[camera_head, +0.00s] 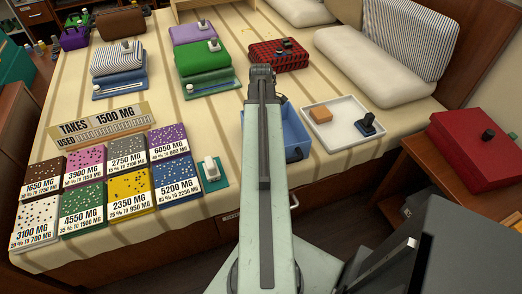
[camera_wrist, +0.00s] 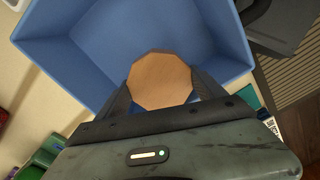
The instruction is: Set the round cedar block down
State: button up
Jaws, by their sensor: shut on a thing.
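The round cedar block (camera_wrist: 160,80), a pale orange-brown many-sided disc, is between the fingers of my gripper (camera_wrist: 161,92) in the wrist view. The gripper is shut on it. Behind the block in that view is the inside of a blue open bin (camera_wrist: 75,45). Whether the block touches the bin floor I cannot tell. In the head view the blue bin (camera_head: 297,135) is near the bed's front edge, partly covered by my arm. The block and fingertips are hidden there.
Numbered dotted cards (camera_head: 122,187) lie at left. Folded stacks (camera_head: 203,62) and pillows (camera_head: 370,68) fill the back. A red box (camera_head: 470,150) stands at right.

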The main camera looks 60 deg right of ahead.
notch_tip(320, 180, down, 8)
jog(key=b, duration=0.5)
jog(key=shift+r+b, duration=0.15)
jog(key=shift+b, duration=0.2)
jog(key=shift+r, duration=0.25)
jog(key=shift+f, duration=0.15)
jog(key=o, duration=1.5)
jog(key=shift+o, duration=0.2)
notch_tip(320, 180, up, 12)
jog(key=p, duration=1.2)
jog(key=shift+r+p, duration=0.25)
jog(key=shift+p, duration=0.1)
jog(key=shift+f, duration=0.1)
